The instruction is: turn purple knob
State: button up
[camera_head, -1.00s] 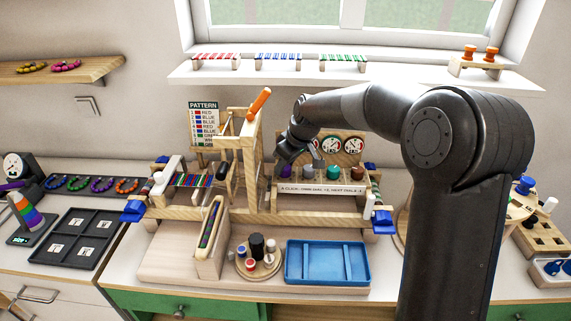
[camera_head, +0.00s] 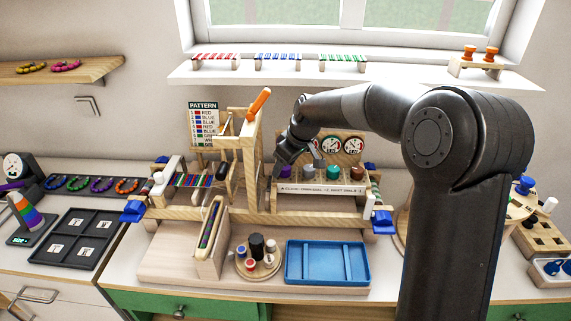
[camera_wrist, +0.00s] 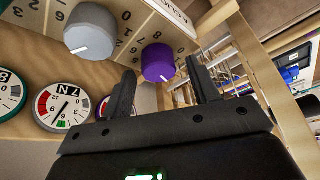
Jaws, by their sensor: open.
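The purple knob (camera_wrist: 158,63) has a white pointer line and sits on a wooden panel with printed numbers, in the upper middle of the wrist view. In the head view the purple knob (camera_head: 285,171) shows at the left end of the knob row, just below my gripper. My gripper (camera_wrist: 160,84) is open, with one dark finger to the left of the purple knob and the other to its right. I cannot tell whether the fingers touch it. My gripper (camera_head: 287,160) partly covers the knob's surroundings in the head view.
A grey knob (camera_wrist: 90,30) stands close to the left of the purple one in the wrist view. Round gauges (camera_wrist: 60,106) are behind it. A wooden frame (camera_head: 250,150) stands left of my gripper. A blue tray (camera_head: 328,280) lies in front on the table.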

jog(key=v, duration=1)
jog(key=shift+r, duration=0.4)
jog(key=shift+d, duration=0.1)
jog(key=s+d+m+t+h, duration=0.1)
jog(key=s+d+m, duration=0.2)
jog(key=s, duration=0.8)
jog(key=s+d+m+t+h, duration=0.1)
jog(key=s+d+m, duration=0.3)
jog(key=s+d, duration=0.3)
jog(key=s+d+f+m+t+h, duration=0.1)
jog(key=s+d+m, duration=0.3)
jog(key=s, duration=1.1)
jog(key=shift+s+d+h, duration=0.3)
jog(key=shift+d+h, duration=0.1)
jog(key=shift+d, duration=0.3)
jog(key=shift+f, duration=0.1)
dwell(1.9)
